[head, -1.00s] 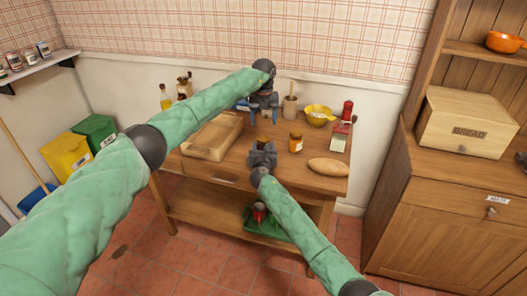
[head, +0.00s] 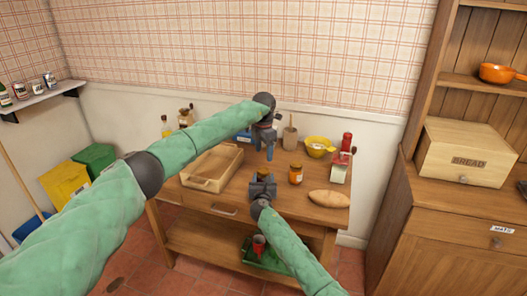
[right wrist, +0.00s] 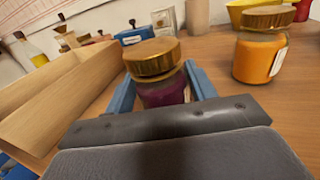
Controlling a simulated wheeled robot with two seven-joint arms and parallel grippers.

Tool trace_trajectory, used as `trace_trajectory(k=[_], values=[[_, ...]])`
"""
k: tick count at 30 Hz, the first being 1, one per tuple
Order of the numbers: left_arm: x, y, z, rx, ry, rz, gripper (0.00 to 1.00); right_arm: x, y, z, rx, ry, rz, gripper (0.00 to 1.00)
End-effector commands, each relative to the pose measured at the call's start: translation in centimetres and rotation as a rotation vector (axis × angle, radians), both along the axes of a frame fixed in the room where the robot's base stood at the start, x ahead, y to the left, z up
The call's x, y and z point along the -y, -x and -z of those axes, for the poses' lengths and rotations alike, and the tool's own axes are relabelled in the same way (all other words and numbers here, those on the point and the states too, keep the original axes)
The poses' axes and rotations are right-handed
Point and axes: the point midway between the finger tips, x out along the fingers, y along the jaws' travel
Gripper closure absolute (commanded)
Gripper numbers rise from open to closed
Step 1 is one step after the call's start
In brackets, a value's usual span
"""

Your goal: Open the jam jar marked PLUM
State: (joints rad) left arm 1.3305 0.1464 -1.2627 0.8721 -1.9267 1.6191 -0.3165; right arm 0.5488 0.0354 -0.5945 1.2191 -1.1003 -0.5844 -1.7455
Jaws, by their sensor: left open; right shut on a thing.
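A jar of dark purple jam with a gold lid (right wrist: 152,58) stands between the blue fingers of my right gripper (right wrist: 165,92) in the right wrist view. My right gripper is shut on its glass body, and the lid is on it. No label text is readable on it. In the head view my right gripper (head: 263,180) hides most of this jar. My left gripper (head: 269,152) is open, with its fingers pointing down, above and behind the held jar in the picture. It appears empty.
An orange jam jar (head: 296,174) stands close to the right and also shows in the right wrist view (right wrist: 258,60). A bread loaf (head: 329,199), a yellow bowl (head: 320,146) and a wooden tray (head: 211,168) are on the table. A blue box (right wrist: 134,36) stands behind.

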Motion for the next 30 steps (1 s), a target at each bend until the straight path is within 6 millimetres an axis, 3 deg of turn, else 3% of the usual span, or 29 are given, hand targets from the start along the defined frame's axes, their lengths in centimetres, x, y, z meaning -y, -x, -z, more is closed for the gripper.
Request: trace_trajectory(k=[6,12,22,30], values=[[-0.1,0.0,0.1,0.000,-0.001,0.282,0.34,0.0,0.0,0.1,-0.001,0.001,0.001,1.00],[-0.1,0.0,0.1,0.000,0.000,0.445,0.34,0.0,0.0,0.1,-0.001,0.001,0.001,1.00],[-0.1,0.0,1.1,-0.001,0.000,0.498,0.34,0.0,0.0,0.1,-0.001,0.001,0.001,1.00],[0.0,0.0,4.3,-0.001,0.001,0.497,0.34,0.0,0.0,0.1,-0.001,0.001,0.001,1.00]])
